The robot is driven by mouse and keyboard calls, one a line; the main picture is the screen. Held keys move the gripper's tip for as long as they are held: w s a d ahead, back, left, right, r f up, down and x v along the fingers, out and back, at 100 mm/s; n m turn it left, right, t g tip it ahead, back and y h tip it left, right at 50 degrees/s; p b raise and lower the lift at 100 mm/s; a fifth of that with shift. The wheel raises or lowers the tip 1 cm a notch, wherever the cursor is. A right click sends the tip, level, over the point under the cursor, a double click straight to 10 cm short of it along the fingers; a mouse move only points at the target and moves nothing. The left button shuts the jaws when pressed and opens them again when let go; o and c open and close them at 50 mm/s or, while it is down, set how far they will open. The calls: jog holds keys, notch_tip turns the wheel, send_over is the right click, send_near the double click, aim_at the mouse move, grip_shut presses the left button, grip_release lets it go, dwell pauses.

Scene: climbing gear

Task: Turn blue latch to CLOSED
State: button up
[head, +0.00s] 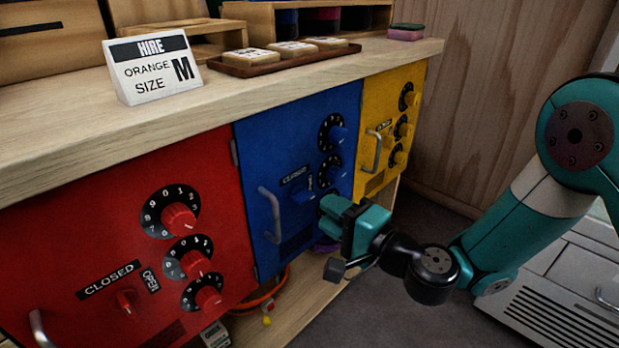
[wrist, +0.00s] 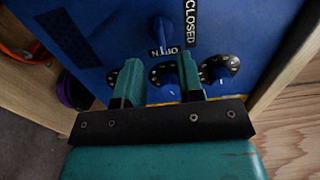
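The blue latch (head: 303,191) is a small knob on the blue door, below its CLOSED label (head: 295,175) and left of its OPEN label (head: 310,182). In the wrist view the latch (wrist: 160,30) lies beyond my fingertips, next to the OPEN label (wrist: 165,50); the CLOSED label (wrist: 190,22) is to its right. Which label it points at is hard to tell. My gripper (head: 338,212) is in front of the blue door's lower right, hiding the lowest dial in the head view. In the wrist view my gripper (wrist: 159,78) is open, with nothing held; a dial shows between the fingers.
Blue dials (head: 332,133) line the door's right side, close to my gripper.

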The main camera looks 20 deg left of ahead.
aim_at(308, 201)
jog(key=p, duration=0.1)
jog(key=a+p, duration=0.1)
jog(key=w+a+p, duration=0.1)
jog(key=shift+a+r+p, duration=0.15)
jog(key=shift+r+p, duration=0.2)
jog(key=shift+p, duration=0.05)
jog(key=shift+w+a+f, duration=0.15)
jog(key=shift+a, duration=0.3)
jog(key=shift+w+a+f, duration=0.1)
jog(key=shift+a+f, duration=0.05)
jog(key=shift+a, duration=0.25)
jog(key=shift+w+a, duration=0.3)
jog(key=shift+a, duration=0.3)
jog(key=shift+c, duration=0.4)
grip_shut()
